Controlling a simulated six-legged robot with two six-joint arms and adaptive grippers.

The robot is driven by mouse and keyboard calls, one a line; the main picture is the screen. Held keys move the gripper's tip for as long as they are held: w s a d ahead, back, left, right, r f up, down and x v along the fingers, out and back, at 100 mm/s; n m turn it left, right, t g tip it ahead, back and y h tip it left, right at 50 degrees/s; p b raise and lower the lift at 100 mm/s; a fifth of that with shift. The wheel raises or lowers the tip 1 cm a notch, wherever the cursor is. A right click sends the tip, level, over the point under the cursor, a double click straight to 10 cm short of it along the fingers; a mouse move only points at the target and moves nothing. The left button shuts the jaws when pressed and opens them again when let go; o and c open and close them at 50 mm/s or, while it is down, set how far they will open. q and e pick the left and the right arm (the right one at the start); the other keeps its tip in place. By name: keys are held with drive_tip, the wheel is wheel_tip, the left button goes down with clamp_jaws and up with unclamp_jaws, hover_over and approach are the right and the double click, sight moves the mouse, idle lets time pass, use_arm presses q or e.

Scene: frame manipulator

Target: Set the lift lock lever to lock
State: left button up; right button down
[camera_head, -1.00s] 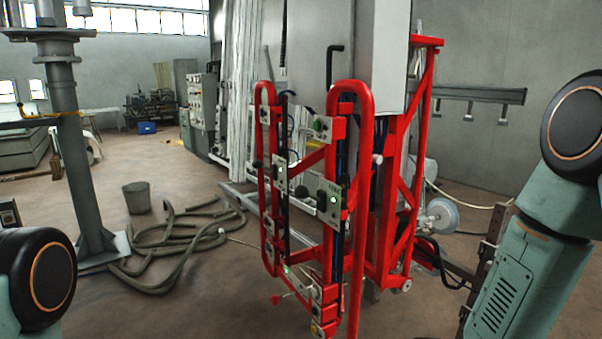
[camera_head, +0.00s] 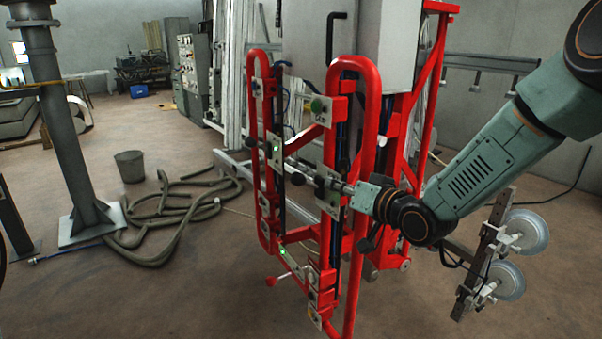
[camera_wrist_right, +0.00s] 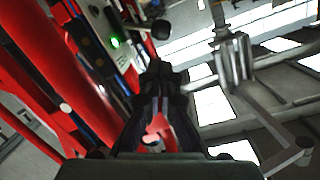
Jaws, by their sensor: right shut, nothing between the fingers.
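The red control frame (camera_head: 365,110) stands in the middle of the head view, with several small plates and levers. A black-knobbed lever (camera_head: 297,178) sits by the middle plates; a black knob (camera_wrist_right: 161,29) also shows in the right wrist view. A red-tipped lever (camera_head: 272,281) is low on the frame. The labels are too small to tell which lever is the lift lock. My right gripper (camera_head: 335,187) is shut and empty, reaching in from the right at the middle plates. Its closed fingers (camera_wrist_right: 160,80) point near the knob; contact cannot be told. My left gripper is not in view.
Green lights (camera_head: 276,149) glow on the plates. Two suction discs (camera_head: 522,232) on a dark bar stand right of the frame, below my right arm. A hose (camera_head: 165,225) and a bucket (camera_head: 130,166) lie left. Open floor is in front.

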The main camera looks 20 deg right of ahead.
sight(305, 181)
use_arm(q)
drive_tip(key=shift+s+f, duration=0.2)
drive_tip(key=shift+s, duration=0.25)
use_arm(e)
drive_tip(key=x, duration=0.8)
drive_tip(key=shift+w+a, duration=0.2)
drive_tip(key=shift+w, duration=0.2)
drive_tip(key=shift+r, duration=0.15)
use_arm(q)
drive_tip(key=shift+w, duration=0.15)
use_arm(e)
drive_tip(key=shift+w, duration=0.2)
use_arm(q)
drive_tip(key=shift+b, duration=0.3)
use_arm(e)
drive_tip(key=shift+f, duration=0.2)
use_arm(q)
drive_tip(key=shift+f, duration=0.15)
use_arm(e)
drive_tip(key=shift+s+a, duration=0.2)
drive_tip(key=shift+a, duration=0.1)
